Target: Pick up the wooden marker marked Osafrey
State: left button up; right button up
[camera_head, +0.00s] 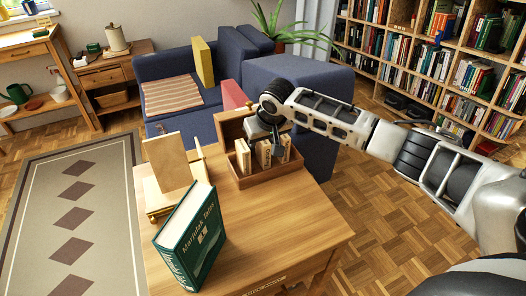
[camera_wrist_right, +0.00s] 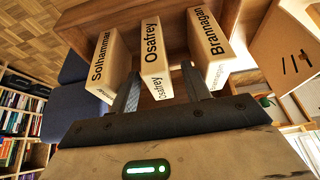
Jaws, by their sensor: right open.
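The wooden marker marked Osafrey (camera_wrist_right: 151,45) is a pale block with black lettering, the middle of three in a wooden box (camera_head: 268,181). In the head view it is the middle block (camera_head: 263,154). In the right wrist view the Solhammar marker (camera_wrist_right: 105,62) is on its left and the Brannagan marker (camera_wrist_right: 209,45) on its right. My right gripper (camera_head: 277,150) is over the box, open. In the wrist view its two fingers (camera_wrist_right: 160,83) reach toward either side of the Osafrey marker's near end. Whether they touch it cannot be told. My left gripper is not in view.
The box stands at the far end of a wooden table (camera_head: 265,240). A green book (camera_head: 188,240) stands upright at the near left. A pale panel on a stand (camera_head: 168,161) is left of the box. A blue sofa (camera_head: 175,70) lies behind the table.

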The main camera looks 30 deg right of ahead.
jog(key=shift+c, duration=0.4)
grip_shut()
jog(key=shift+r, duration=0.15)
